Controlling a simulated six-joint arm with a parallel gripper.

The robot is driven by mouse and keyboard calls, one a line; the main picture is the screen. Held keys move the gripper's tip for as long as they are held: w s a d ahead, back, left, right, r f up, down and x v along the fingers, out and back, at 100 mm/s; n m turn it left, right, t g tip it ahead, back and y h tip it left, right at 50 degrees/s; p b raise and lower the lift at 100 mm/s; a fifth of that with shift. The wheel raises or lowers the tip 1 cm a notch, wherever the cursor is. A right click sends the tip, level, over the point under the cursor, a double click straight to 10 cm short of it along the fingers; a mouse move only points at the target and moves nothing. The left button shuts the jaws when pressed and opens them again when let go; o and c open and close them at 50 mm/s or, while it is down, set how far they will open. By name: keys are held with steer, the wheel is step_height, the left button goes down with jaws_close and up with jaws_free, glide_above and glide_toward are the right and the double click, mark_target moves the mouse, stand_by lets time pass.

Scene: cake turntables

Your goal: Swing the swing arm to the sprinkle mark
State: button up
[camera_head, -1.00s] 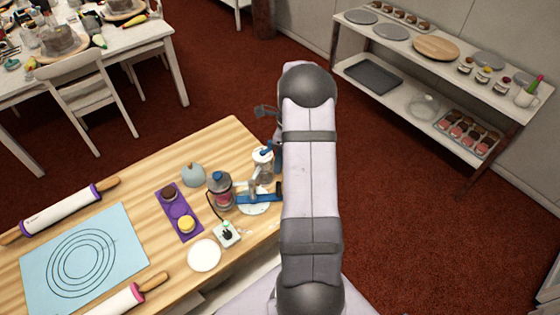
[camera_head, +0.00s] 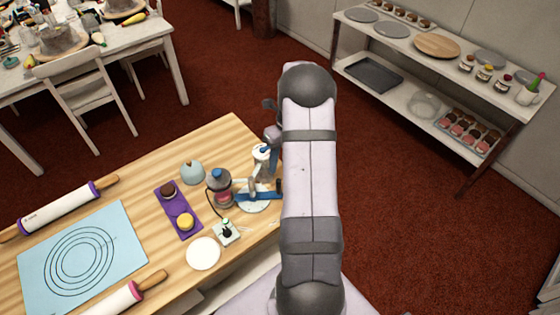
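A small stand with a white round base (camera_head: 254,206) is at the right edge of the wooden table. A blue bar (camera_head: 262,195), which looks like the swing arm, crosses low over this base. A white post with a blue top (camera_head: 262,153) rises behind it. My gripper (camera_head: 270,146) is small and dark, beside the upper part of the post, partly hidden by my arm. I cannot tell whether it touches the stand or whether its fingers are open. No sprinkle mark is readable at this size.
Left of the stand are a jar-like device (camera_head: 220,187), a small switch box (camera_head: 226,233), a white plate (camera_head: 203,253), a purple tray (camera_head: 178,213) with two small cakes, and a grey-blue dome (camera_head: 193,172). A blue mat (camera_head: 125,258) lies further left between rolling pins.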

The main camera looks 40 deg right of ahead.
step_height(320, 180, down, 9)
steer(key=b, duration=0.7)
steer(key=shift+r, duration=0.15)
steer(key=shift+w+r+p, duration=0.1)
steer(key=shift+r+p, duration=0.2)
steer(key=shift+r, duration=0.1)
steer(key=c, duration=0.7)
steer(key=shift+c, duration=0.2)
steer(key=shift+s+a+p, duration=0.4)
steer(key=shift+s+a, duration=0.5)
steer(key=shift+s, duration=0.2)
steer(key=shift+s+a+p, duration=0.2)
steer(key=shift+s+a, duration=0.2)
steer(key=shift+a, duration=0.25)
steer(key=shift+s+a+p, duration=0.15)
steer(key=shift+s+a, duration=0.25)
steer(key=shift+a, duration=0.2)
